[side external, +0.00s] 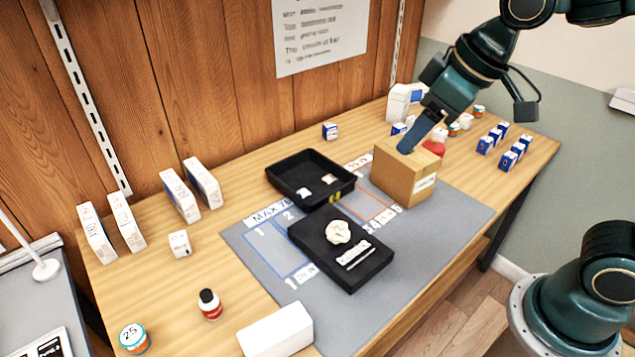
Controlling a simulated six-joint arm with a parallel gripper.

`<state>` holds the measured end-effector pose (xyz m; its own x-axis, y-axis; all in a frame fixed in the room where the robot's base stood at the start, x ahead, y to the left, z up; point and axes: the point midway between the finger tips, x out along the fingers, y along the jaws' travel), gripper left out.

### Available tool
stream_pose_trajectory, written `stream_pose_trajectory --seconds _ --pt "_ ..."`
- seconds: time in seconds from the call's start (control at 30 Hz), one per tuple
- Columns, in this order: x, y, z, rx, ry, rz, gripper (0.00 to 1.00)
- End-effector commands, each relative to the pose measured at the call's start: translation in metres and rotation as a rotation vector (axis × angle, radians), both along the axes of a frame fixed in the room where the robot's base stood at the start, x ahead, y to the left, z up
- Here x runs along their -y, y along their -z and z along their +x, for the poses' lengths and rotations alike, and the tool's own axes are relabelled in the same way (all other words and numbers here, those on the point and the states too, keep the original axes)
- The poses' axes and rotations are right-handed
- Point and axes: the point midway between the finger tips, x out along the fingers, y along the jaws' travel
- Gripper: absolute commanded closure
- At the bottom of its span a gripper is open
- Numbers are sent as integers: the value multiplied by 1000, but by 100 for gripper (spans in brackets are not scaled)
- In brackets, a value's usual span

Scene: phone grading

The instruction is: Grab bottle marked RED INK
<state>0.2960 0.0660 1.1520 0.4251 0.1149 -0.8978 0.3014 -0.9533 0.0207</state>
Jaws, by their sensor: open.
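A small red bottle with a black cap and a pale label (210,305) stands upright on the wooden table at the front left; its lettering is too small to read. A rounded red object (434,147) shows partly behind the wooden box; I cannot tell whether it is a bottle. My gripper (406,147) points down at the top of the wooden box (405,178), far from the black-capped bottle. It is open. Its fingertips overlap the box top, and I cannot tell whether they touch it or reach inside.
A black tray (275,180) and a black slab (375,275) with a pale lump lie around the grey mat (465,212). A white block (275,332) and a round tin marked 25 (134,338) flank the black-capped bottle. White cartons stand along the wall; several small blue boxes stand far right.

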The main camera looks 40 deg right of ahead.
Motion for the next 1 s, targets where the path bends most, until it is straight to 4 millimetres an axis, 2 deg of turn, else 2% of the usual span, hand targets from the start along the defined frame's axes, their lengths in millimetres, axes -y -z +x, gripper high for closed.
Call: stream_pose_trajectory --seconds 0.2,0.5,0.8,1.0 --pt "-40 15 43 -17 -120 -8 41" --pt "-102 49 91 -32 -275 -15 41" --pt "-173 100 124 -47 -430 -20 41" --pt "-221 142 135 -57 -531 -22 41"
